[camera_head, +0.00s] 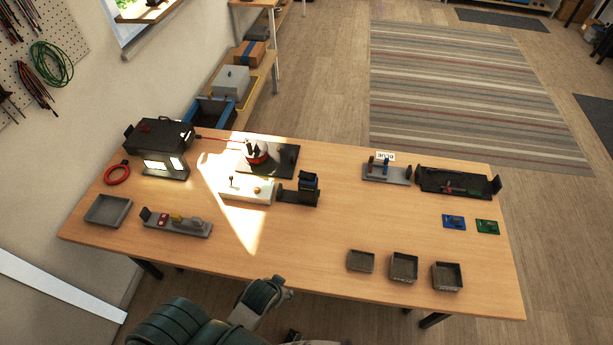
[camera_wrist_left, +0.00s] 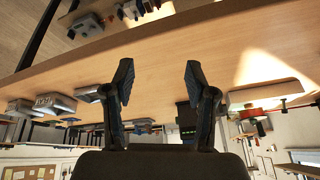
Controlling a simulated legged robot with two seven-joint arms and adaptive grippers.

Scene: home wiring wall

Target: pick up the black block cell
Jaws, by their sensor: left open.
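A dark block with a bluish top, which looks like the black block cell (camera_head: 308,181), sits upright in a low black holder (camera_head: 294,196) near the middle of the table in the head view. A dark block that appears to be the same one shows in the left wrist view (camera_wrist_left: 186,117), beyond the right finger. My left gripper (camera_wrist_left: 157,68) is open and empty, with both fingers over the table in its upside-down view. In the head view my left arm is at the table's front edge, apart from the block. My right gripper is not in view.
A white box (camera_head: 247,188) stands left of the block, and a black plate with a white and red device (camera_head: 257,153) behind it. Small trays (camera_head: 403,267) line the front right. A grey fixture (camera_head: 177,222) is at left. The table between block and front edge is clear.

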